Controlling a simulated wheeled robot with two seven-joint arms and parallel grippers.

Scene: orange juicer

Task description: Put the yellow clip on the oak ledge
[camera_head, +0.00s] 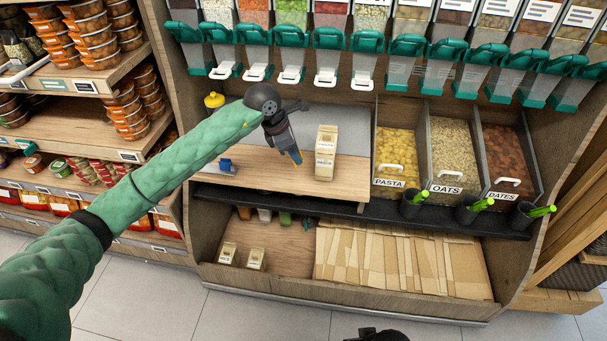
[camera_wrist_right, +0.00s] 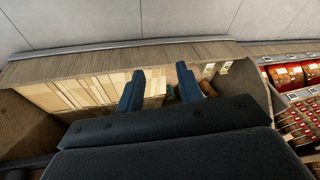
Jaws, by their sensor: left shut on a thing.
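My left gripper (camera_head: 294,158) points down over the oak ledge (camera_head: 265,180) and is shut on the yellow clip (camera_head: 297,161). Only a small yellow part of the clip shows between the fingertips. I cannot tell whether the clip touches the ledge. The ledge is a light wooden board in front of the dispensers. My right gripper (camera_wrist_right: 160,88) is open and empty in the right wrist view, its two blue fingers apart.
A blue clip (camera_head: 228,165) lies on the ledge's left part. A paper bag (camera_head: 326,152) stands right of my left gripper. Bins of pasta (camera_head: 396,150), oats (camera_head: 452,152) and dates (camera_head: 509,155) are farther right. Flat paper bags (camera_head: 390,258) lie below.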

